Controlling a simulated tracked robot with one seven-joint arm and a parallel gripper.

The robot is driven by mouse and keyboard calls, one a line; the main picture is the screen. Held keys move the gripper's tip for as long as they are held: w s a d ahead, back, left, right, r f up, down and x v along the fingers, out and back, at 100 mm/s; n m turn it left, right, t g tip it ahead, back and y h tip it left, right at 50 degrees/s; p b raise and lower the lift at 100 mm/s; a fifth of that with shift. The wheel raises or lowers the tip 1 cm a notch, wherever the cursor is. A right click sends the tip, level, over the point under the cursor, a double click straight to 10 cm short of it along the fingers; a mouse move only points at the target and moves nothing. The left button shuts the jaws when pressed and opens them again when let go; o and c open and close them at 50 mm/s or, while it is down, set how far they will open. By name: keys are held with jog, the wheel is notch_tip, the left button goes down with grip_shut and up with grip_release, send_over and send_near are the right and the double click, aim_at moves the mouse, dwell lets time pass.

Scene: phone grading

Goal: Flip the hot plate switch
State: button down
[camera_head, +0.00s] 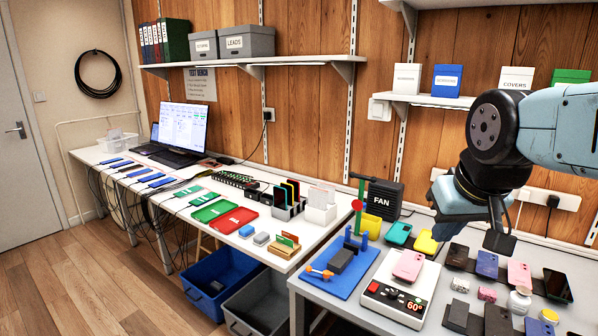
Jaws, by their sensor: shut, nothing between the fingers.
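The white hot plate (428,282) stands on the grey bench at the lower middle. Its dark front panel carries a 60° display (415,307) and a red control (373,287) at the left end, which may be the switch. The switch's position is too small to tell. A pink phone (408,265) lies on top of the plate. My gripper (500,242) is shut and empty, pointing down above the bench to the right of the hot plate, apart from it.
A blue mat (332,283) with a clamp fixture and orange tool lies left of the hot plate. A black fan box (385,200) stands behind.

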jog(key=c, duration=1.8)
grip_release()
jog(key=shift+s, duration=0.25)
jog(key=shift+o, duration=1.6)
jog(key=shift+w+f, duration=0.1)
jog(key=shift+w, duration=0.3)
jog(key=o, duration=0.5)
jog(key=shift+m+g+y, duration=0.6)
jog(key=shift+m, duration=0.2)
jog(key=w, duration=0.2)
jog(key=w+f, duration=0.1)
jog(key=w, duration=0.2)
jog(key=shift+w+d+f, duration=0.1)
jog(key=shift+w+f, duration=0.1)
jog(key=shift+w, duration=0.15)
jog(key=m+g+h, duration=0.1)
jog(key=m+g, duration=0.3)
jog(key=m, duration=0.2)
send_over(375, 284)
notch_tip(375, 284, down, 20)
notch_tip(375, 284, down, 14)
jog(key=shift+d+r, duration=0.1)
jog(key=shift+r, duration=0.15)
jog(key=shift+c, duration=0.3)
grip_shut()
